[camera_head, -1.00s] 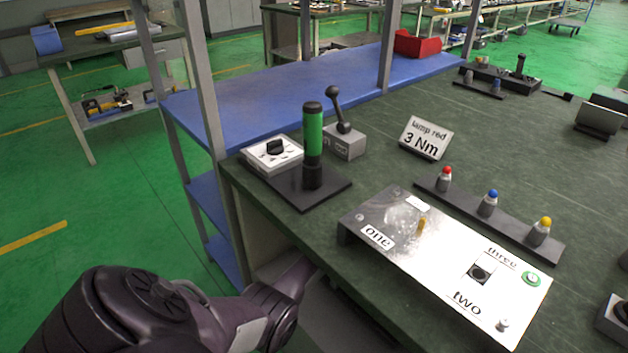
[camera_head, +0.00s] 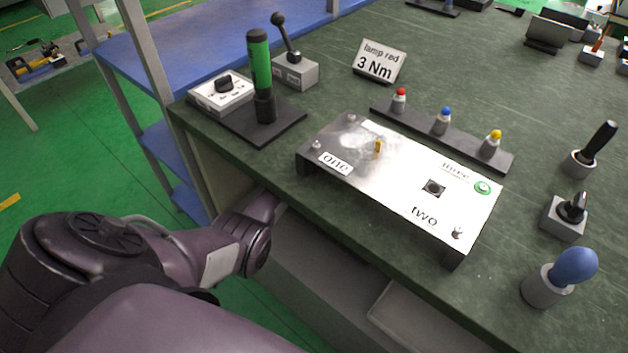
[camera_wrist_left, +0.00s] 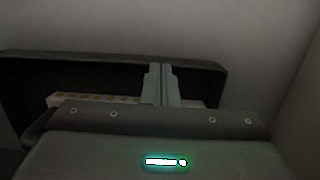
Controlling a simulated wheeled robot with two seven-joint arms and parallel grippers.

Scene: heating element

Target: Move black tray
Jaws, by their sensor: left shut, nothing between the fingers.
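In the left wrist view, a dark tray-like thing with rounded corners (camera_wrist_left: 205,75) spans the left and middle, and I take it for the black tray. Something pale with yellowish marks (camera_wrist_left: 85,98) shows in front of its dark face, partly hidden by my gripper's body. My left gripper (camera_wrist_left: 161,68) is shut and empty, its fingers together in front of the tray; I cannot tell whether they touch it. In the head view my left arm reaches under the front edge of the green workbench (camera_head: 345,235), and its gripper is hidden there. My right gripper is in neither view.
On the bench stand a metal box labelled one, two, three (camera_head: 400,185), a green-handled tool on a black base (camera_head: 260,75), a lamp rack (camera_head: 420,130) and a blue-knobbed part (camera_head: 572,268). A grey shelf post (camera_head: 150,60) rises at the left. A pale surface surrounds the tray.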

